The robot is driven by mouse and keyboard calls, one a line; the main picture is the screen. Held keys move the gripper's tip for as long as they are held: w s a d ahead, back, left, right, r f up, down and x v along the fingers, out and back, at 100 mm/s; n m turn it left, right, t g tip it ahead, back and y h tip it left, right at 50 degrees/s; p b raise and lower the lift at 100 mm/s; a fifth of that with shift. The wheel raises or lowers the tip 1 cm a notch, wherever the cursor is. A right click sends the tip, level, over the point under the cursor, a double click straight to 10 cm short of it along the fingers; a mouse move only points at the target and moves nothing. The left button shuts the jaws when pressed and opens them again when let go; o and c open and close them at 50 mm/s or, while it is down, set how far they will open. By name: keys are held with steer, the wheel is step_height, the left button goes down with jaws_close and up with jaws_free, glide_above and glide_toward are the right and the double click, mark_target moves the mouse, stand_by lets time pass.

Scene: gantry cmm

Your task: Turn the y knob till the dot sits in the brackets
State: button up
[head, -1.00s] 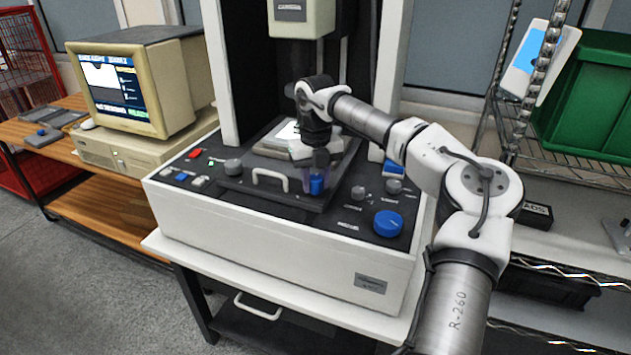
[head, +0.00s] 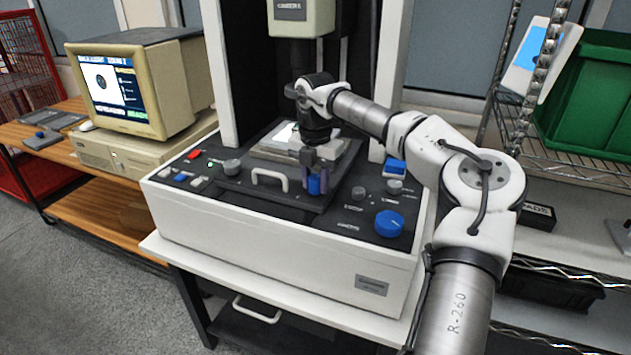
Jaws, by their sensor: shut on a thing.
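My gripper (head: 317,183) is shut on a small blue knob (head: 314,186) on the dark top panel of the machine, just right of the white handle. I cannot read a label on this knob. The monitor (head: 113,91) at the left shows a white picture area with a dark ring-like round shape in it, beside lines of coloured text. A dot or brackets are too small to make out on the screen.
A large blue knob (head: 389,223) and small grey knobs (head: 358,193) sit right of my gripper. A grey knob (head: 232,167) and several small buttons are at the panel's left. The machine's column (head: 220,75) rises behind. A green bin (head: 590,95) stands on the right rack.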

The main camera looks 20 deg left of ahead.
mark_target(315, 177)
steer(key=shift+m, duration=0.5)
steer(key=o, duration=1)
steer(key=shift+c, duration=0.2)
steer(key=shift+r, duration=0.15)
step_height(315, 177, up, 14)
steer(key=b, duration=0.1)
steer(key=shift+f, duration=0.2)
